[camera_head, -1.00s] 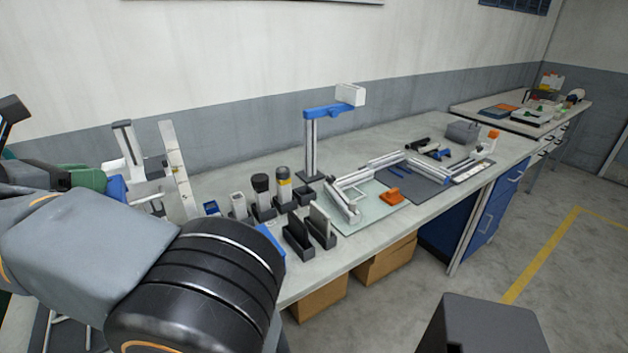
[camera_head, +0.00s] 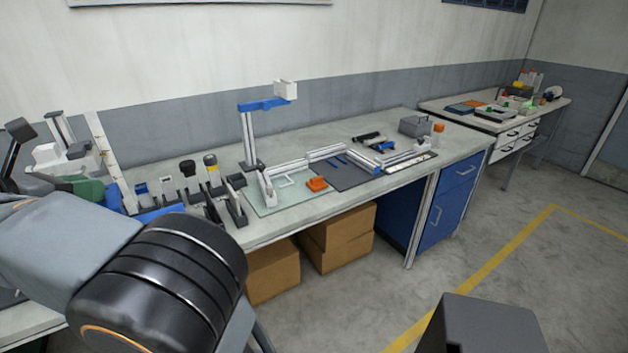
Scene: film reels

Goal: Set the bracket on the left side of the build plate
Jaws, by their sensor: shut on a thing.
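A pale greenish glass-like plate (camera_head: 268,207) lies flat on the long workbench, and a dark grey plate (camera_head: 340,181) lies to its right. I cannot tell for sure which one is the build plate. A small orange part (camera_head: 317,184) sits at the right side of the pale plate, near the dark one. A thin white frame-like piece (camera_head: 287,181) is on the pale plate. I cannot tell whether either is the bracket. My gripper is out of view; only links of my arm show at the lower left, hiding the near left of the bench.
Metal rails (camera_head: 290,168) run behind the plates, and a post with a blue arm (camera_head: 262,105) rises behind them. Several dark holders (camera_head: 215,210) stand left of the plates. Cardboard boxes (camera_head: 340,225) sit under the workbench (camera_head: 300,228).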

